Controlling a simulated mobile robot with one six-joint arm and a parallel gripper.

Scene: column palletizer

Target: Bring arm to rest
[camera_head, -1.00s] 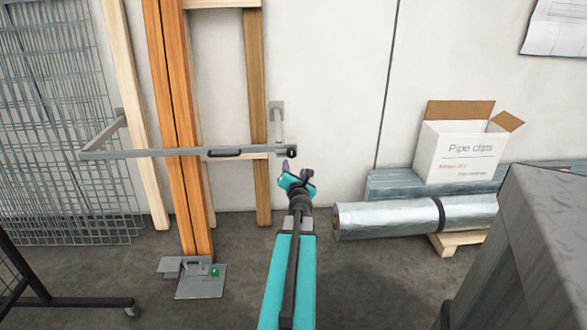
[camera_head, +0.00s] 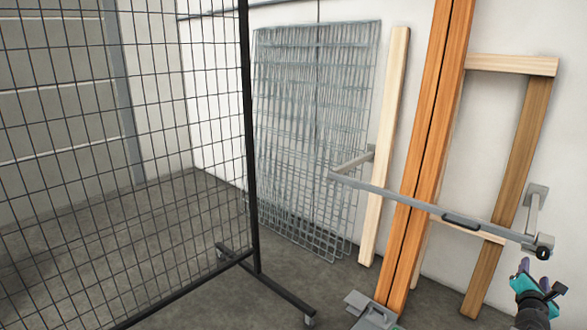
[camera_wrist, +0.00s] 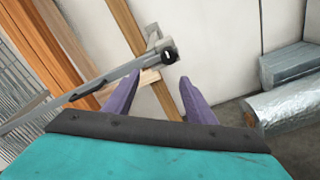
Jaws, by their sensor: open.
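My gripper (camera_head: 538,278) is at the lower right of the head view, teal with purple fingers. In the wrist view its two purple fingers (camera_wrist: 158,98) stand apart with nothing between them. A grey metal bar (camera_head: 420,205) with a dark handle crosses in front of orange posts (camera_head: 428,150) leaning on the wall. The bar's right end, with a dark round latch (camera_head: 543,252), is just above and beyond my gripper. The latch also shows ahead of the fingers in the wrist view (camera_wrist: 169,54). I see no contact between fingers and bar. Most of my arm is outside the head view.
A black mesh screen (camera_head: 120,130) on castors stands at the left, near me. Wire mesh panels (camera_head: 310,130) lean on the wall behind. A wooden frame (camera_head: 510,170) leans right of the posts. A silver wrapped roll (camera_wrist: 285,108) lies at the right.

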